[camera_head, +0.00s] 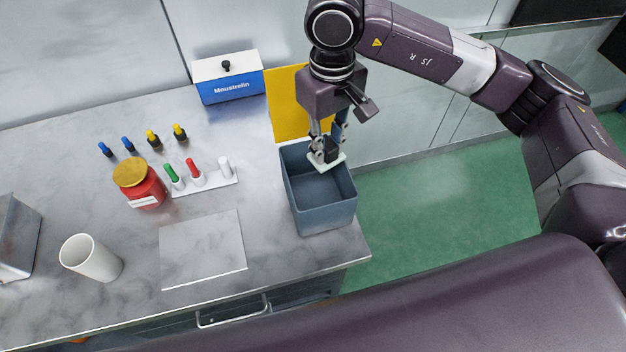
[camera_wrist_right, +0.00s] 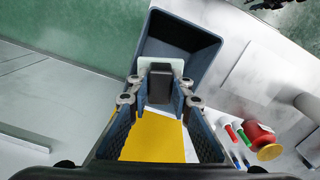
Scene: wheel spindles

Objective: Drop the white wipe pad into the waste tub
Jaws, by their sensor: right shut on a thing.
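The white wipe pad (camera_head: 333,165) is in my right gripper (camera_head: 324,150), which is shut on it by what looks like a dark block on its top. The pad hangs over the far part of the open grey-blue waste tub (camera_head: 325,218), near its rim. The tub stands at the right end of the worktop and its visible floor is bare. In the right wrist view the pad (camera_wrist_right: 176,66) shows behind the dark block (camera_wrist_right: 160,82), with the tub (camera_wrist_right: 180,38) beyond. My left gripper is not in view.
A yellow panel (camera_head: 287,98) stands behind the tub, by a blue-and-white box (camera_head: 229,82). A red jar (camera_head: 148,192), a white rack (camera_head: 207,186) with colored tubes, a flat plate (camera_head: 203,249) and a white cup (camera_head: 90,258) stand left of the tub.

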